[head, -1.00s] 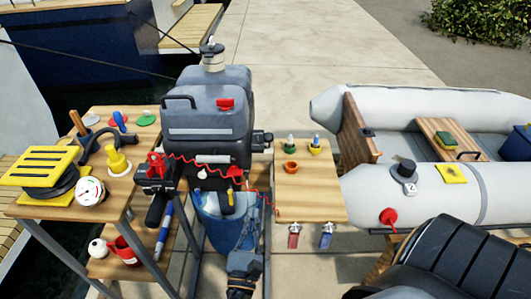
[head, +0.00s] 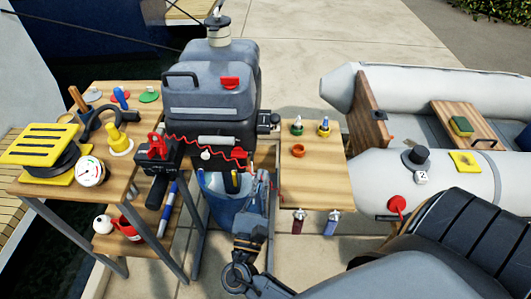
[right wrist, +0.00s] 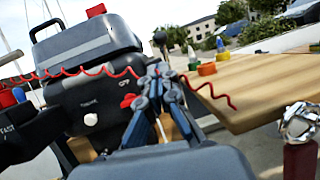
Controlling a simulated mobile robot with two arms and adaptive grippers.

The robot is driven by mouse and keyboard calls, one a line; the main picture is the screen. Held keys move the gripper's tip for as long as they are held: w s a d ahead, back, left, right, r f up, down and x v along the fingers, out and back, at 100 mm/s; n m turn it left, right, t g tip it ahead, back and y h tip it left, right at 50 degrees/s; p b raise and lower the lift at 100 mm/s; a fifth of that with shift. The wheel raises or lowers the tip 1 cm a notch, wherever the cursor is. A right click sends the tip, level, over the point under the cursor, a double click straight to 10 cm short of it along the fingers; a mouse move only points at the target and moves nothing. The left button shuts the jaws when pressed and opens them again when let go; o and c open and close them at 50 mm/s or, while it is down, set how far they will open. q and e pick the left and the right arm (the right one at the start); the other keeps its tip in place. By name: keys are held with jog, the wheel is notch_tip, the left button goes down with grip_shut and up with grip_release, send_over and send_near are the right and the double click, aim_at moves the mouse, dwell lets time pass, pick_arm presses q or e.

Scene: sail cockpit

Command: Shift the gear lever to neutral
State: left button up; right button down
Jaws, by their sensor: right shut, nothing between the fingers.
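The grey and black outboard motor (head: 208,110) stands in the middle of the head view. A short dark lever (head: 268,122) sticks out from its right side; it looks like the gear lever, but its setting cannot be read. In the right wrist view, a dark lever-like piece (right wrist: 160,40) stands beyond the fingers. My right gripper (head: 263,182) is below the lever, in front of the motor, apart from it. In the right wrist view its fingers (right wrist: 155,78) are shut and empty, before the motor's front panel. My left gripper is not in view.
A red coiled cord (head: 205,143) hangs across the motor's front. A wooden side table (head: 318,185) with small bottles stands right of it. A left table (head: 75,190) holds a winch and gauge. A blue bucket (head: 222,200) is below the motor.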

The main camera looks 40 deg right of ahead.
jog(key=p, duration=0.3)
send_near(272, 117)
jog(key=x, duration=0.4)
jog(key=shift+d+f, duration=0.3)
jog(key=shift+d, duration=0.1)
jog(key=shift+w+d+r, duration=0.15)
jog(key=shift+w+d, duration=0.35)
jog(key=shift+d, duration=0.05)
jog(key=shift+r+p, duration=0.25)
jog(key=shift+p, duration=0.2)
jog(key=w+r+g+y+p, duration=0.1)
jog(key=p, duration=0.3)
jog(key=w+d+r+g+y+p, duration=0.1)
jog(key=p, duration=0.2)
jog(key=w+d+r+p, duration=0.1)
jog(key=p, duration=0.3)
jog(key=shift+d+r+n+g+y+p, duration=0.15)
jog(key=shift+r+n+g+y+p, duration=0.1)
jog(key=shift+n+g+y+p, duration=0.15)
jog(key=shift+w+d+p, duration=0.3)
jog(key=shift+w+p, duration=0.05)
jog(key=shift+w, duration=0.05)
jog(key=shift+w+d+r, duration=0.25)
jog(key=shift+w+d, duration=0.3)
jog(key=shift+w, duration=0.05)
jog(key=shift+w+r, duration=0.1)
jog(key=shift+r, duration=0.1)
